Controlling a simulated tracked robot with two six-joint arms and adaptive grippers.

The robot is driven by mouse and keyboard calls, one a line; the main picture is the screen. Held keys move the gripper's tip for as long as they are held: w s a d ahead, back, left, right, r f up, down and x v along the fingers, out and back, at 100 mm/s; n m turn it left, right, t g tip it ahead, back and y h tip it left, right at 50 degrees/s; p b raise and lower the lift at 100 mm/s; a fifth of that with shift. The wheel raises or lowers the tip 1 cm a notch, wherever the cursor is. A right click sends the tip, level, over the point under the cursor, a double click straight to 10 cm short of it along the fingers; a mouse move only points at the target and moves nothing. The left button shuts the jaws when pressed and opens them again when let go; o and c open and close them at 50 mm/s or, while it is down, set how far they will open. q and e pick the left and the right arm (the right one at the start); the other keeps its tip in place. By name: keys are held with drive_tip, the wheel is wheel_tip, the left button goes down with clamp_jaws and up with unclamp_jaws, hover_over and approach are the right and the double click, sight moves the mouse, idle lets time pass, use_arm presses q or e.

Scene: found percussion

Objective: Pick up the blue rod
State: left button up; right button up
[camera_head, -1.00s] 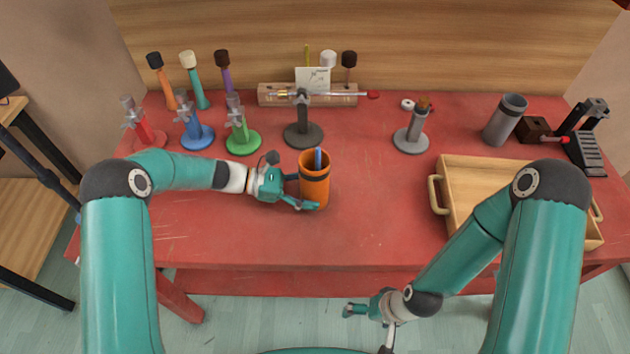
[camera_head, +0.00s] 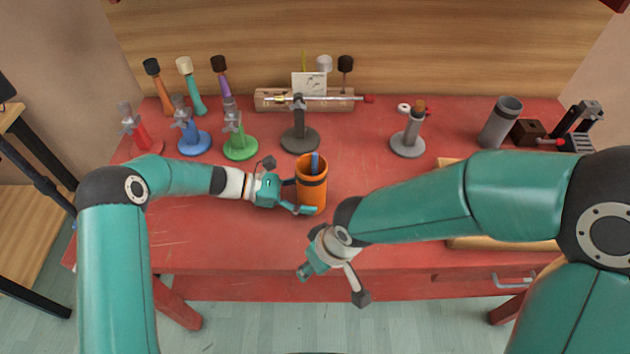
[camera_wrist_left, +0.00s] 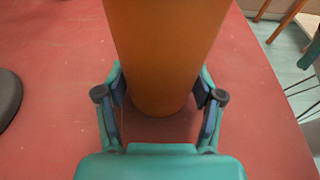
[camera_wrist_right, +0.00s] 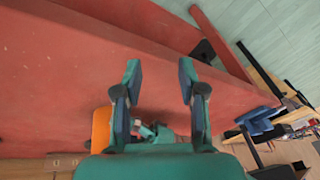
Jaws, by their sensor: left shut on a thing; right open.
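The blue rod (camera_head: 315,163) stands in an orange cup (camera_head: 312,192) with a dark band, and only its upper end shows above the rim. My left gripper (camera_head: 299,196) is shut around the cup from the left side. In the left wrist view its fingers (camera_wrist_left: 161,92) lie on both sides of the orange cup (camera_wrist_left: 165,50). The rod is hidden there. My right gripper (camera_head: 306,271) is empty, over the table's front edge, below and in front of the cup. In the right wrist view its fingers (camera_wrist_right: 160,76) are apart, with part of the orange cup (camera_wrist_right: 101,128) at the left.
Behind the cup stands a dark grey stand (camera_head: 300,138), with a green stand (camera_head: 240,146) to its left. A grey stand (camera_head: 407,143) is to the right. A wooden tray (camera_head: 500,243) is mostly hidden behind my right arm. The red table (camera_head: 235,235) is clear in front.

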sight(317, 157)
drive_tip(key=w+d+r+m+t+h, duration=0.1)
drive_tip(key=w+r+t, duration=0.1)
drive_tip(key=w+r, duration=0.7)
drive_tip(key=w+d+r+m+t, duration=0.1)
drive_tip(key=w+r, duration=0.3)
drive_tip(key=r, duration=0.9)
drive_tip(key=shift+w+x, duration=0.1)
drive_tip(key=shift+x, duration=2.8)
drive_tip(key=shift+w+x, duration=0.15)
drive_tip(key=shift+x, duration=2.75)
drive_tip(key=shift+d, duration=0.2)
drive_tip(key=shift+c, duration=0.4)
drive_tip(key=shift+r, duration=0.1)
clamp_jaws()
